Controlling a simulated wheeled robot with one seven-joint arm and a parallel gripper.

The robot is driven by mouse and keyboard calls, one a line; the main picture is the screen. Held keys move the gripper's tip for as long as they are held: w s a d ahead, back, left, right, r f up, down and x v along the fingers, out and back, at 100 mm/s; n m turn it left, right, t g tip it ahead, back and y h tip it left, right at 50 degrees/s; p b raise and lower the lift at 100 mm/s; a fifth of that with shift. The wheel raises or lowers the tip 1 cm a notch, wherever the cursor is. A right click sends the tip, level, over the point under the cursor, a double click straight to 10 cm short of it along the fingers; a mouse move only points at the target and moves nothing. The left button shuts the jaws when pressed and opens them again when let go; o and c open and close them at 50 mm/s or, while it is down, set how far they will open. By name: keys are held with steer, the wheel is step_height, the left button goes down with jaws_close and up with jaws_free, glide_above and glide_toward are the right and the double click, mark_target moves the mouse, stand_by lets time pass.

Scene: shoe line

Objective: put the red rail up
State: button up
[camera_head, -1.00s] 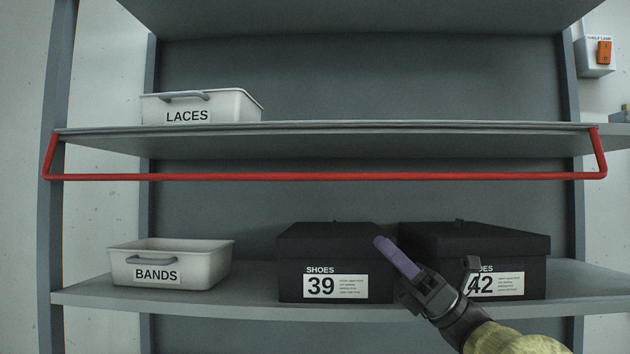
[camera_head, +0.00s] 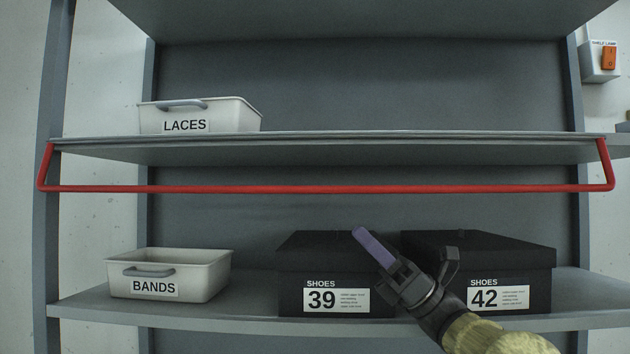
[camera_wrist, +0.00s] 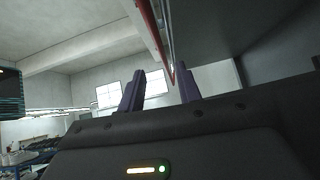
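The red rail (camera_head: 330,189) hangs down in front of the upper shelf's front edge, its two end arms slanting up to the shelf ends. It spans nearly the whole shelf width, below shelf level. My gripper (camera_head: 362,237) is in front of the shoe boxes, lower than the rail, with purple fingers pointing up and left. In the wrist view the two purple fingers (camera_wrist: 160,90) stand apart with a gap between them. The red rail (camera_wrist: 179,70) shows beyond, near the right finger. Nothing is seen held.
The upper shelf (camera_head: 400,148) bears a white LACES bin (camera_head: 240,116). The lower shelf (camera_head: 240,318) bears a white BANDS bin (camera_head: 205,280) and black shoe boxes 39 (camera_head: 310,250) and 42 (camera_head: 490,250). A lamp switch (camera_head: 600,62) is at upper right. Space between rail and boxes is clear.

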mark_target(315, 189)
steer(key=p+x, duration=0.4)
steer(key=x, duration=0.8)
steer(key=shift+r+p, duration=0.1)
steer(key=shift+p, duration=0.3)
jaws_close()
